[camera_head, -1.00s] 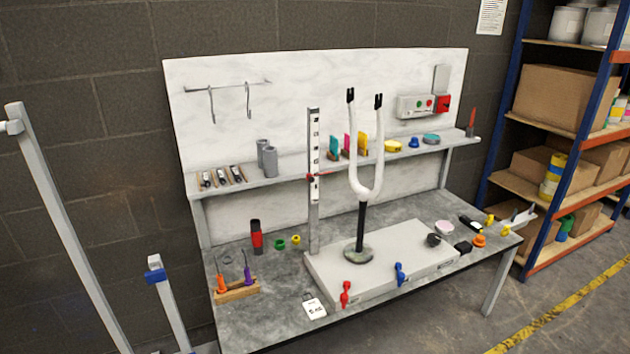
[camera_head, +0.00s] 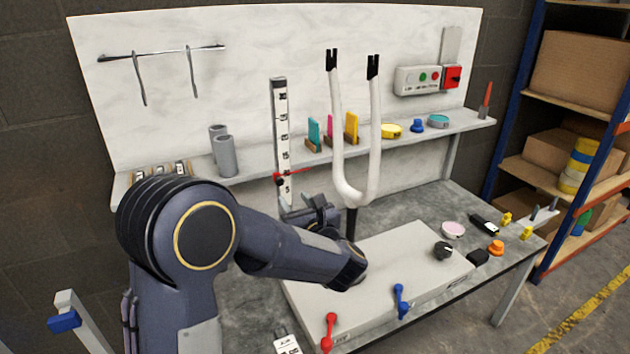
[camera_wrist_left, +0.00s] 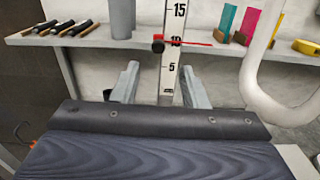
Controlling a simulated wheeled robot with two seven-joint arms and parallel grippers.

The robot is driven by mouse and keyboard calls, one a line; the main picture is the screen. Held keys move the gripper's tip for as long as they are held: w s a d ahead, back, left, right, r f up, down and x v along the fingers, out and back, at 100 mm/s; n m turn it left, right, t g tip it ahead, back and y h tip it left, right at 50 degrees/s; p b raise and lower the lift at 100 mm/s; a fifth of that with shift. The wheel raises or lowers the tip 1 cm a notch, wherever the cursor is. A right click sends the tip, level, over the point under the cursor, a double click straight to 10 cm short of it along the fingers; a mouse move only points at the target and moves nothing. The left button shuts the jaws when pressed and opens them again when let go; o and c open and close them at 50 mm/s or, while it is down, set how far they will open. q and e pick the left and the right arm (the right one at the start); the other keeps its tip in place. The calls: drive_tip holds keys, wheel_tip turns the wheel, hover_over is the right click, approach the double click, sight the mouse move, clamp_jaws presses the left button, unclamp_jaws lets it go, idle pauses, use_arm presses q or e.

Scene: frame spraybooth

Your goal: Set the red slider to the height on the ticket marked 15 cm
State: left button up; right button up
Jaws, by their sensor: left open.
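The red slider is a red pointer with a dark knob on an upright ruler (camera_head: 281,130). The slider (camera_head: 280,180) sits low on the ruler, and in the left wrist view the slider (camera_wrist_left: 159,46) has its pointer lying over the 10 mark, between 15 and 5. My left gripper (camera_head: 305,211) is open and empty, just below the slider. In the left wrist view the gripper's fingers (camera_wrist_left: 159,88) stand apart on either side of the ruler's lower part. The ticket (camera_head: 287,345) lies at the bench front, partly behind my arm, and its writing is too small to read. My right gripper is out of view.
A white forked stand (camera_head: 357,190) rises close to the right of the ruler. Grey cylinders (camera_head: 225,157) and coloured cards (camera_head: 351,128) are on the shelf behind. A pale base plate (camera_head: 400,262) with red (camera_head: 329,330) and blue (camera_head: 400,300) levers covers the front.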

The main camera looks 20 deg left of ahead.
sight(281, 182)
use_arm(q)
drive_tip(key=p+x, duration=0.1)
drive_tip(key=x, duration=0.6)
drive_tip(key=shift+w+a+p, duration=0.15)
drive_tip(key=shift+a+p, duration=0.2)
drive_tip(key=shift+p, duration=0.05)
clamp_jaws()
